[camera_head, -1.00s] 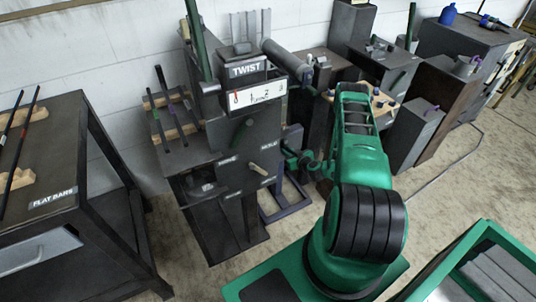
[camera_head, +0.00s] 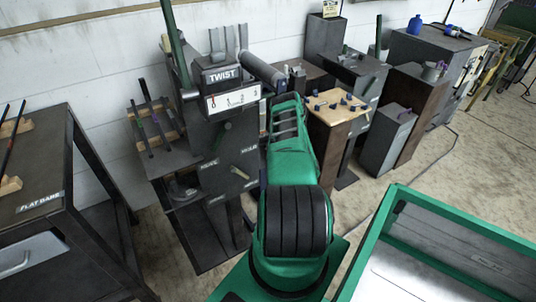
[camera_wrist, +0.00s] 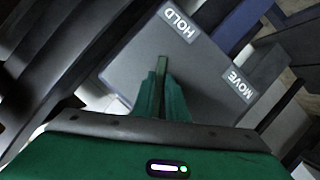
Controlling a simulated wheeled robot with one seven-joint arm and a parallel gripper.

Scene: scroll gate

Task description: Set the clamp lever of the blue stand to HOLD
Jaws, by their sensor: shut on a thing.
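In the wrist view the grey label plate (camera_wrist: 125,68) carries a HOLD label (camera_wrist: 178,20) at its upper edge and a MOVE label (camera_wrist: 239,83) at its right. The narrow dark green clamp lever (camera_wrist: 161,62) stands out past my fingertips, pointing up toward the HOLD side. My gripper (camera_wrist: 162,92) is shut on this lever. Blue parts (camera_wrist: 235,28), perhaps of the stand, show behind the plate. In the head view my green arm hides my gripper and the lever, and the blue stand cannot be made out.
The dark TWIST machine (camera_head: 222,120) stands left of my arm. A wooden-topped stand (camera_head: 335,106) with small blue pieces is to its right. A flat-bar table (camera_head: 45,200) is at the left, and a green-rimmed tray (camera_head: 455,222) is at the lower right. Floor shows between them.

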